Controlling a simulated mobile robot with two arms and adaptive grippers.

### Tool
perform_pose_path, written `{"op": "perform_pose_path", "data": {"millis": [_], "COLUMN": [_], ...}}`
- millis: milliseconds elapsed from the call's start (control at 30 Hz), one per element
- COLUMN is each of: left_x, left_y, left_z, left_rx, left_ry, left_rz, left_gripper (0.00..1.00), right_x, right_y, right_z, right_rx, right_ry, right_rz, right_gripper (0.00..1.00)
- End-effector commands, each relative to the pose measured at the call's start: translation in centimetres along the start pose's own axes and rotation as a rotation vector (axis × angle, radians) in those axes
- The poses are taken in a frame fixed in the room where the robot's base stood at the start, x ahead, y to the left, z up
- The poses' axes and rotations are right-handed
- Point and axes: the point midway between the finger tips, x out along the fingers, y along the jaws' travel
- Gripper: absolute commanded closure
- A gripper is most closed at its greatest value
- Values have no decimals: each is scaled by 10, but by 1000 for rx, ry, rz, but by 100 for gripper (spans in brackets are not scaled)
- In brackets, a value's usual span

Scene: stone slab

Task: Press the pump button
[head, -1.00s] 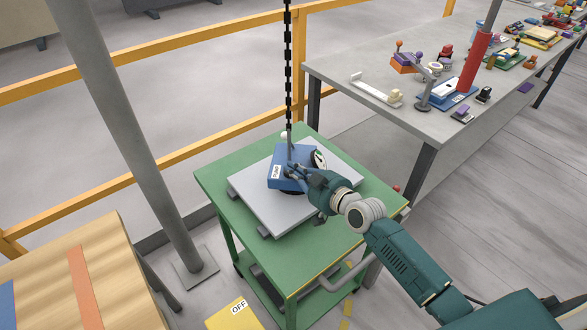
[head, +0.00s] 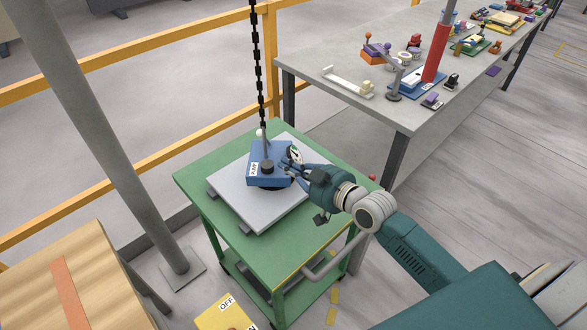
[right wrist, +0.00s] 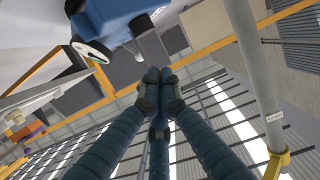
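The blue pump unit (head: 257,178) sits on a grey stone slab (head: 230,196) on a green cart. A black round button (head: 267,166) is on its top, beside a small white label, with a dial gauge (head: 295,155) at the right. My right gripper (head: 287,168) is at the pump's right side, its fingertips just right of the button; I cannot tell whether they touch the pump. In the right wrist view its fingers (right wrist: 160,84) meet at the tips with nothing between them. The pump (right wrist: 110,14) and gauge (right wrist: 92,50) show upper left there. My left gripper is not in view.
A black chain (head: 258,70) hangs down to the pump. The green cart (head: 197,170) has a rail at its front right. A grey post (head: 100,130) and wooden crate (head: 85,270) stand left. A workbench (head: 310,75) with several small objects is behind right.

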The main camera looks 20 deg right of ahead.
Motion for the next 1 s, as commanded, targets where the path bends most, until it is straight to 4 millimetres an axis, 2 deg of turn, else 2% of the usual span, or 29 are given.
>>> {"op": "perform_pose_path", "data": {"millis": [100,200,900,933,1000], "left_x": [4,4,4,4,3], "left_y": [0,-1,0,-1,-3], "left_z": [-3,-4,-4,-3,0], "left_rx": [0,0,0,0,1], "left_ry": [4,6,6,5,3], "left_rz": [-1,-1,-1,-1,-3], "left_gripper": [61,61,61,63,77], "right_x": [-14,-19,-20,-20,-20], "right_y": [0,0,0,0,-1], "right_z": [1,0,-1,-1,1], "right_rx": [-1,-1,0,0,0], "right_ry": [0,0,2,2,-3], "right_rz": [0,1,1,1,-1], "right_gripper": [100,100,100,100,100]}}
